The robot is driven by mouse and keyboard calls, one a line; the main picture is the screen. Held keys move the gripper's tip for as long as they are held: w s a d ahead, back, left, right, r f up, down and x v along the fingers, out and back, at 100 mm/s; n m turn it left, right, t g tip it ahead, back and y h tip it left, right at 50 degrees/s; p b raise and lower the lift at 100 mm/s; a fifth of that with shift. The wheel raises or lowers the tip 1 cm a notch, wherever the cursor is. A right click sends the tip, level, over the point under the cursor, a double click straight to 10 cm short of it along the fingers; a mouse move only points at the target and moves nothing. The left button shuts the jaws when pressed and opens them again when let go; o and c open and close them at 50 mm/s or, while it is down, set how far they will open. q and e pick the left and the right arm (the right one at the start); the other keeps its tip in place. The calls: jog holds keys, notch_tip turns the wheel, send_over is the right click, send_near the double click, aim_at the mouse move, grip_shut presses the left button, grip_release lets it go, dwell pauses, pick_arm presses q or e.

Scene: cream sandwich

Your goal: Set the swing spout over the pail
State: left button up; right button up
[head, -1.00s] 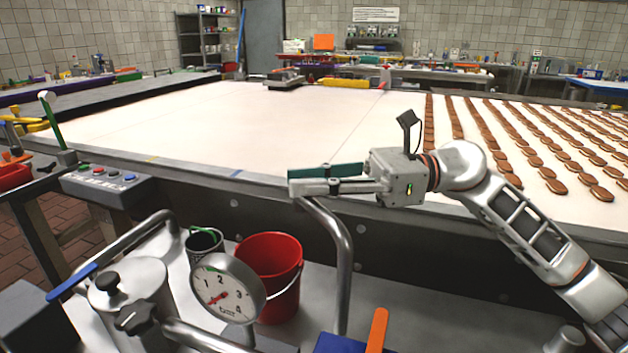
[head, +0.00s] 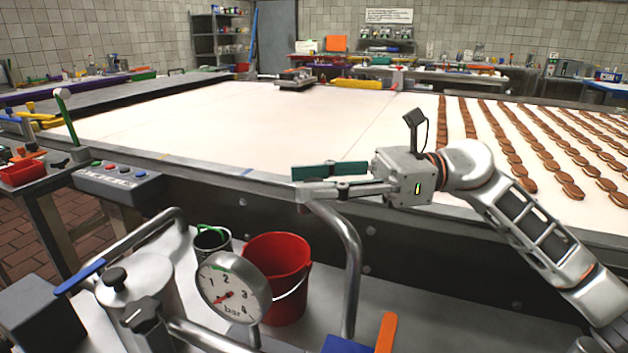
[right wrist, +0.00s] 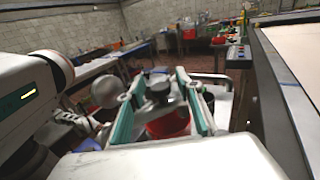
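The red pail (head: 275,262) stands upright on the grey deck behind the round gauge, which hides part of its left side. A bent steel tube (head: 350,255), which looks like the swing spout, rises to the pail's right. Its upper end curves left to just under my right gripper (head: 297,184), where the fingers hide part of it. My right gripper's fingers are apart; I see nothing clearly clamped between them. In the right wrist view the two teal-padded fingers (right wrist: 160,104) stand apart, with the red pail (right wrist: 168,126) showing beyond. My left gripper is not in view.
The pressure gauge (head: 234,288) and a steel tank (head: 135,292) with a blue lever stand left of the pail. A small dark bucket (head: 211,240) is behind them. The white conveyor (head: 250,120) lies beyond, with rows of brown biscuits at right. An orange handle (head: 385,332) stands in front.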

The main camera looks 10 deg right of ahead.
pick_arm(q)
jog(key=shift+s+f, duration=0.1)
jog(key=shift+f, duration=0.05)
pick_arm(e)
jog(key=d, duration=1.2)
jog(key=shift+s, duration=0.4)
